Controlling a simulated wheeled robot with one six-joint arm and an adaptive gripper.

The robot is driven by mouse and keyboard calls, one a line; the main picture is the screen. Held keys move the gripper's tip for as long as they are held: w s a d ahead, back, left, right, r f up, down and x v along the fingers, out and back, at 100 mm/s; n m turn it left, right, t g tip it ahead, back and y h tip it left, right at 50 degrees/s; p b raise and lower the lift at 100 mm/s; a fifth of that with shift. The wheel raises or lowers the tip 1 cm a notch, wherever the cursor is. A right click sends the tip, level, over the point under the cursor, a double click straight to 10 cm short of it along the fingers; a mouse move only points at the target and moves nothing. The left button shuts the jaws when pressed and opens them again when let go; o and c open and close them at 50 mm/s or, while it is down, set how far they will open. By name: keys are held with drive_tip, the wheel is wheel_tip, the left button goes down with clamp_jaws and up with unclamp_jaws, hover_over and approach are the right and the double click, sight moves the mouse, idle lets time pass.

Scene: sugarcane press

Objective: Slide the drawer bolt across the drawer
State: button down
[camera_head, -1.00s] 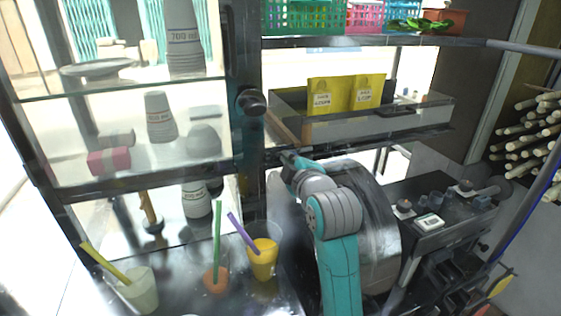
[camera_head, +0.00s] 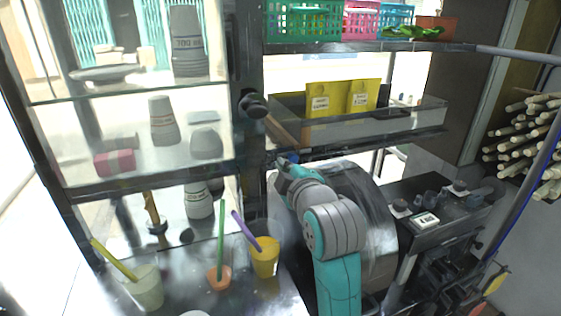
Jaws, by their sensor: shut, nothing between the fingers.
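The drawer (camera_head: 390,123) is a long shallow clear-fronted tray under the upper shelf, with two yellow packets standing in it. A brown bar (camera_head: 284,132) slants at its left end; I cannot tell whether this is the drawer bolt. A round black knob (camera_head: 253,105) sticks out from the dark post left of the drawer. My gripper (camera_head: 281,161) is small in view and shut, with nothing held. It is below the drawer's left end, close to the dark frame bar; I cannot tell whether it touches it. My teal and grey arm hides part of the press behind.
A yellow cup (camera_head: 265,262), an orange cup (camera_head: 219,277) and a pale green cup (camera_head: 146,288) with straws stand on the metal counter left of my arm. A glass cabinet is at left. A black press unit (camera_head: 435,215) is at right, with cane stalks (camera_head: 530,135) beyond.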

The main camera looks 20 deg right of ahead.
drive_tip(key=shift+s+a+r, duration=0.1)
drive_tip(key=shift+s+r, duration=0.05)
drive_tip(key=shift+s, duration=0.9)
drive_tip(key=shift+s+a+r, duration=0.1)
drive_tip(key=shift+s, duration=0.95)
drive_tip(key=shift+d, duration=0.1)
